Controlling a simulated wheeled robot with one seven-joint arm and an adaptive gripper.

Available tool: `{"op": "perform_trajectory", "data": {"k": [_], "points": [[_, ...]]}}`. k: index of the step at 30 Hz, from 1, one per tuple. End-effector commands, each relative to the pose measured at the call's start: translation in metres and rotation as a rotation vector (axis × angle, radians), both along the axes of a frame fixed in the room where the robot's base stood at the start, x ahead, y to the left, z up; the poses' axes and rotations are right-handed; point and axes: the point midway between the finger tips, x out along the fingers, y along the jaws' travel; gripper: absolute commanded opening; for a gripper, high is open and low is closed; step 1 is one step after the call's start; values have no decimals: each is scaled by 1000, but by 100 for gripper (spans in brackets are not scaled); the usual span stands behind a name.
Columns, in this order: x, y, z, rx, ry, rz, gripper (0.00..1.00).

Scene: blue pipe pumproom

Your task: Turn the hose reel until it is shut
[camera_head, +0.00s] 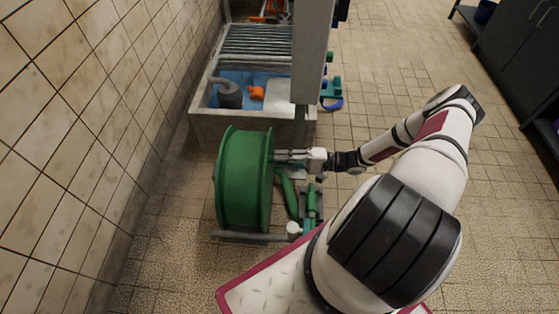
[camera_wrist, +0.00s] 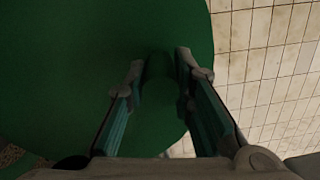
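The hose reel (camera_head: 243,185) is a big green drum with raised rims, left of centre in the head view, standing upright beside the tiled wall. My gripper (camera_head: 283,156) reaches its right side face from the right. In the wrist view the reel's flat green face (camera_wrist: 65,75) fills the left and middle. A short green handle (camera_wrist: 159,75) stands out from it near the rim. My gripper (camera_wrist: 160,63) has one finger on each side of this handle, and the handle fills the gap between the fingertips. The exact contact is dark and hard to see.
A stone basin (camera_head: 212,122) with a grate, blue inside and an orange object stands behind the reel. A grey post (camera_head: 312,50) rises at its right. A pipe frame (camera_head: 250,237) lies under the reel. Dark cabinets (camera_head: 520,60) stand far right; the tiled floor between is clear.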

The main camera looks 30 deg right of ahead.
Motion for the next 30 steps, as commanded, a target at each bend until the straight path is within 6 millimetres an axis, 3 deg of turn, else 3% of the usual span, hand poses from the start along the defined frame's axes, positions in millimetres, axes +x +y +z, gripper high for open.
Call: {"op": "perform_trajectory", "data": {"k": [1,6,13,30], "points": [[-43,-57,-4,-33,6,-48,43],[-59,-79,-5,-34,9,-48,43],[-66,-88,-5,-24,10,-46,43],[-66,-87,-5,-21,11,-46,43]]}}
